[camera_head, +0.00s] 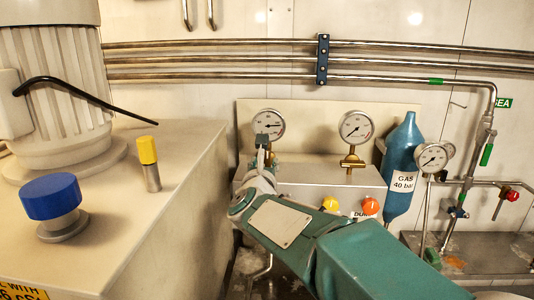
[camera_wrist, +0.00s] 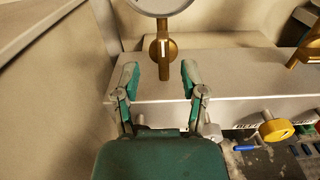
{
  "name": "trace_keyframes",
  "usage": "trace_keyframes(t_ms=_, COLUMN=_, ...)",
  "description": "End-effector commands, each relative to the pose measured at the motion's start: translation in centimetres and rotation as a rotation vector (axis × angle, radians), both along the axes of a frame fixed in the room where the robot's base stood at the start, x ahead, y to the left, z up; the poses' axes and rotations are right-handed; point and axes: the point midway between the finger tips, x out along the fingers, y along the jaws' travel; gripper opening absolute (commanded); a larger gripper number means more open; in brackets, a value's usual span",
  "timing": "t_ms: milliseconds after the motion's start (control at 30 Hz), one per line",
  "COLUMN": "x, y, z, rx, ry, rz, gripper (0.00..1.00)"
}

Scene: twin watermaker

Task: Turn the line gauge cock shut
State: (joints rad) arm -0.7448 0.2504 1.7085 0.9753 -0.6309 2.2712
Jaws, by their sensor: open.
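A brass gauge cock (camera_wrist: 163,48) shows at the top of the wrist view, under the rim of a round gauge (camera_wrist: 160,3). It has a round body with a pale upright mark, and a brass part runs straight down from it. My gripper (camera_wrist: 160,78) is open, with one finger to each side below the cock and nothing visibly held. In the head view my gripper (camera_head: 264,148) is in front of the left gauge (camera_head: 268,124) and hides most of its cock. A second brass cock (camera_head: 352,162) sits under the middle gauge (camera_head: 356,127), with its handle crosswise. I cannot read which gauge is the line gauge.
A grey box (camera_head: 310,180) lies below the gauges, with a yellow knob (camera_head: 331,204) and an orange knob (camera_head: 370,206). A blue gas bottle (camera_head: 402,165) and a third gauge (camera_head: 432,157) stand to the right. A pale cabinet (camera_head: 190,190) is close on the left.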

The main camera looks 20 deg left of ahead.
Motion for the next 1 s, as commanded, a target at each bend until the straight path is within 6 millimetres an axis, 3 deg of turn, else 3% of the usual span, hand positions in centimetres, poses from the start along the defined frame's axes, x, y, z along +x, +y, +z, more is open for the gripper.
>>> trace_keyframes(t_ms=200, x=4.0, y=0.7, z=0.0, rx=-0.001, ry=0.001, rz=-0.001, gripper=0.54)
trace_keyframes(t_ms=333, x=5.4, y=1.1, z=0.0, rx=0.000, ry=0.001, rz=0.000, gripper=0.54)
trace_keyframes(t_ms=733, x=6.2, y=1.3, z=0.1, rx=-0.002, ry=0.000, rz=0.001, gripper=0.54)
trace_keyframes(t_ms=800, x=6.2, y=1.3, z=0.1, rx=-0.002, ry=0.000, rz=0.001, gripper=0.23)
trace_keyframes(t_ms=867, x=6.2, y=1.3, z=0.0, rx=-0.002, ry=0.000, rz=0.001, gripper=0.00)
trace_keyframes(t_ms=1000, x=6.2, y=1.4, z=0.0, rx=-0.002, ry=0.001, rz=0.001, gripper=0.00)
